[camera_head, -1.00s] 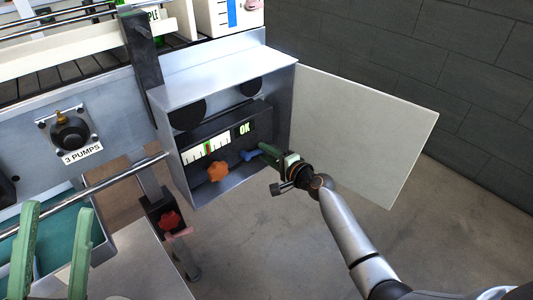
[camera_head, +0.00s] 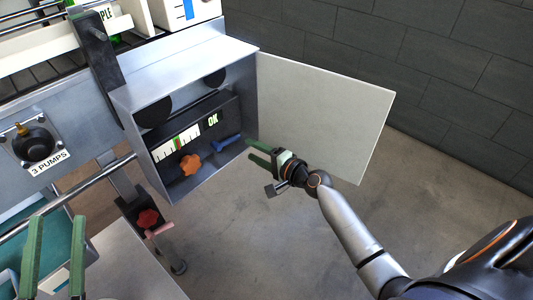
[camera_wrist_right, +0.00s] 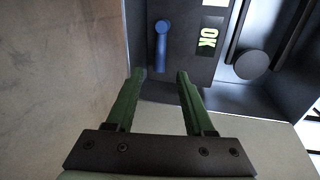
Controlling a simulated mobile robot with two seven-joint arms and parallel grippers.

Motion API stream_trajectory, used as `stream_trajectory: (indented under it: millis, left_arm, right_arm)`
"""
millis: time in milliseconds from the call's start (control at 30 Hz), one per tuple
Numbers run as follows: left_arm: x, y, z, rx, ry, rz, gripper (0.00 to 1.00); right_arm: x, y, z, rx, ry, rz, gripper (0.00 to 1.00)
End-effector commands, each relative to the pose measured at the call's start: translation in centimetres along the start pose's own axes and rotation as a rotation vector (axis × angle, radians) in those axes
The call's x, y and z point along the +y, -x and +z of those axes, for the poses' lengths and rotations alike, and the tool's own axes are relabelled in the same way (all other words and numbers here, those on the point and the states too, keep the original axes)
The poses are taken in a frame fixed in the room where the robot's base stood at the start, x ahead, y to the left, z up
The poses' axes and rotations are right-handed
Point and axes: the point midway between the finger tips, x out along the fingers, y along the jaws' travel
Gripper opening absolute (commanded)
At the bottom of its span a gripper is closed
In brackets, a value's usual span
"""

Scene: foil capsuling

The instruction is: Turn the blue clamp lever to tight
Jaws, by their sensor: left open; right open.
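The blue clamp lever (camera_head: 229,143) is on the dark panel inside the open metal box, right of the orange knob (camera_head: 190,164) and below the OK display (camera_head: 213,119). In the right wrist view the lever (camera_wrist_right: 161,46) lies ahead of the fingertips, apart from them. My right gripper (camera_head: 254,153) is open and empty, just outside the box to the right of the lever; its two green fingers show in the wrist view (camera_wrist_right: 162,76). My left gripper (camera_head: 56,232) is open at the lower left, with only its green fingers in view and nothing seen between them.
The box's door (camera_head: 325,110) stands open to the right, close behind my right gripper. A scale (camera_head: 178,143) sits left of the OK display. A red knob (camera_head: 148,218) and pink handle (camera_head: 160,230) are below the box. The floor at right is clear.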

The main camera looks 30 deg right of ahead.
Motion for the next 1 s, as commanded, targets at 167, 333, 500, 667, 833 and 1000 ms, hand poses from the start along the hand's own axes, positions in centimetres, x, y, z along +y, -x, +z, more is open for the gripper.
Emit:
stream_trajectory:
  millis: [167,333,500,667,833,1000]
  left_arm:
    - [0.2,0.4,2.9,-0.126,0.037,-0.005,0.50]
    - [0.4,0.7,4.1,-0.174,0.050,-0.005,0.50]
    - [0.4,0.8,4.5,-0.186,0.054,-0.005,0.50]
    - [0.4,0.8,4.5,-0.186,0.054,-0.005,0.50]
    - [0.4,0.8,4.5,-0.185,0.054,-0.005,0.50]
    - [0.4,0.8,4.4,-0.185,0.055,-0.006,0.50]
  right_arm:
    - [0.0,3.0,0.0,0.000,0.001,0.002,0.53]
    - [0.0,4.5,0.0,0.000,0.000,0.001,0.53]
    - [0.0,4.8,0.0,0.000,0.000,-0.001,0.53]
    - [0.0,4.7,0.0,0.000,0.000,-0.001,0.53]
    - [0.0,4.7,0.0,0.000,0.000,-0.001,0.53]
    - [0.0,4.9,0.2,0.005,0.036,0.001,0.53]
